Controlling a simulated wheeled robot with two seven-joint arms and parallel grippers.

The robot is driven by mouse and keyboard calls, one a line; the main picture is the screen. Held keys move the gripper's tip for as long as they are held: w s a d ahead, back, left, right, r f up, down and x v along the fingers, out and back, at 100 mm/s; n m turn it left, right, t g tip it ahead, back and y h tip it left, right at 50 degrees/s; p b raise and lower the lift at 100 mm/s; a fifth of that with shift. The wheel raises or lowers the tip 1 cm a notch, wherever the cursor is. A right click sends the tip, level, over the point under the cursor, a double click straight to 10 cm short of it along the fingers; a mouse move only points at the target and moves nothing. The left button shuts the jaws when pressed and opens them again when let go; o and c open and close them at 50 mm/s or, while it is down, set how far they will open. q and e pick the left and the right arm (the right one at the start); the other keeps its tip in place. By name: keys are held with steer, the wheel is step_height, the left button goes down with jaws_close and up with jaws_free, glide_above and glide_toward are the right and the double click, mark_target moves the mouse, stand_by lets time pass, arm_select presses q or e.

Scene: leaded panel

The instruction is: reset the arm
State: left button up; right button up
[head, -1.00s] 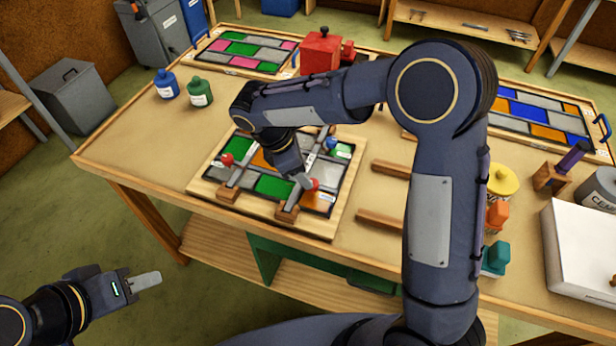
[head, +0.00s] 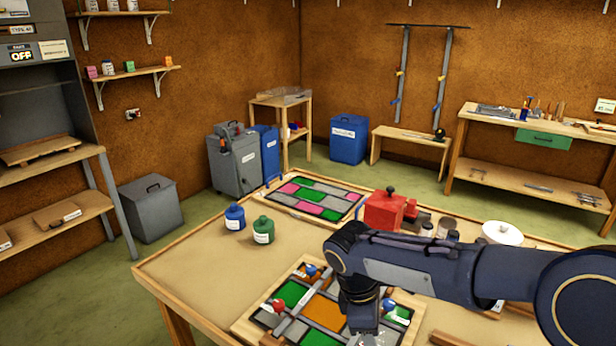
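The leaded panel (head: 323,313), with green, orange and grey panes between dark strips, lies in a wooden frame on the workbench (head: 190,266) at the bottom of the head view. Its lower part is cut off by the picture edge. My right arm comes in from the right, bent, with its wrist over the right part of the panel. My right gripper (head: 364,337) points down there at the bottom edge; its fingertips are not clear, so I cannot tell its opening. My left gripper is out of view.
Blue (head: 235,217) and green (head: 263,230) bottles stand on the bench's left part. A second coloured panel (head: 316,198) lies at the back, beside a red box (head: 388,210). A white round-topped item (head: 502,233) stands behind my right arm.

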steer(key=s+d+r+m+t+y, duration=0.1)
steer(key=s+d+m+t+y, duration=0.2)
steer(key=s+m, duration=0.5)
steer(key=s+d+r+m+t+y, duration=0.1)
steer(key=s+d+m+t+y, duration=0.1)
steer(key=s+m, duration=0.7)
steer(key=s+d+y, duration=0.1)
steer(key=s+d, duration=0.1)
steer(key=shift+s+d+r+t+y, duration=0.3)
steer(key=shift+s+d+t+y, duration=0.05)
steer(key=shift+s+t+y, duration=0.05)
steer(key=shift+r, duration=0.1)
stand_by(0.6)
